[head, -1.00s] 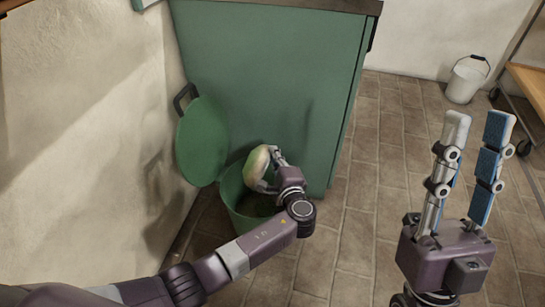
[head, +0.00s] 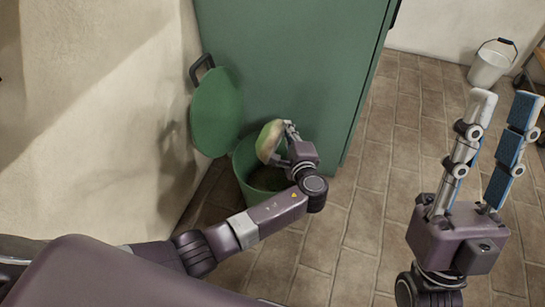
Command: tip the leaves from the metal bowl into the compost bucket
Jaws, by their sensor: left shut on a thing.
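The compost bucket (head: 243,168) is green and stands on the floor against the green cabinet, its round lid (head: 217,112) swung up toward the wall. My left gripper (head: 289,135) is shut on the metal bowl (head: 267,141), which looks pale green and tan. The bowl is steeply tilted, almost on edge, above the back of the bucket's opening. Dark brownish stuff shows inside the bucket; I cannot make out single leaves. The inside of the bowl is not clearly seen. My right gripper (head: 505,103) is open and empty, pointing up at the right.
A green cabinet (head: 290,65) stands right behind the bucket, and a pale plaster wall (head: 95,110) is close on the left. A white pail (head: 488,68) stands at the back right. The tiled floor (head: 375,180) between is clear.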

